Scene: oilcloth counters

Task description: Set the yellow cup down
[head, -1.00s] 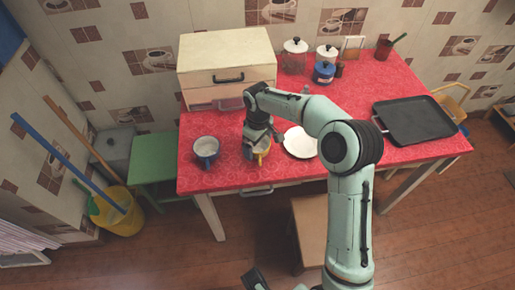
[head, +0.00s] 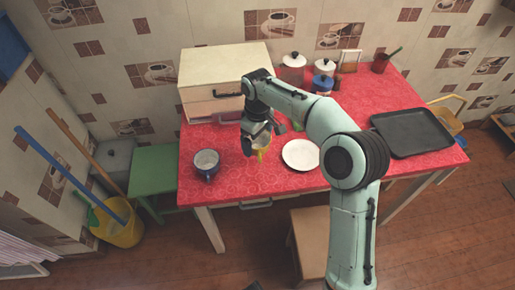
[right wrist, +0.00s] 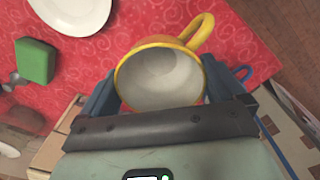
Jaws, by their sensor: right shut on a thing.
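The yellow cup (head: 263,151) has a pale inside and a yellow handle. It also shows large in the right wrist view (right wrist: 160,78), mouth towards the camera and handle pointing up and right. My right gripper (head: 256,141) is shut on it, with one finger on each side of the cup. The cup is over the red table (head: 235,181), left of the white plate (head: 300,155). I cannot tell whether its base touches the cloth, as the gripper hides part of it. My left gripper does not show.
A drawer box (head: 225,75) stands behind. A green block (right wrist: 36,62) lies on the cloth. A dark tray (head: 412,130) and several canisters stand further right and back. Red cloth is bare in front.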

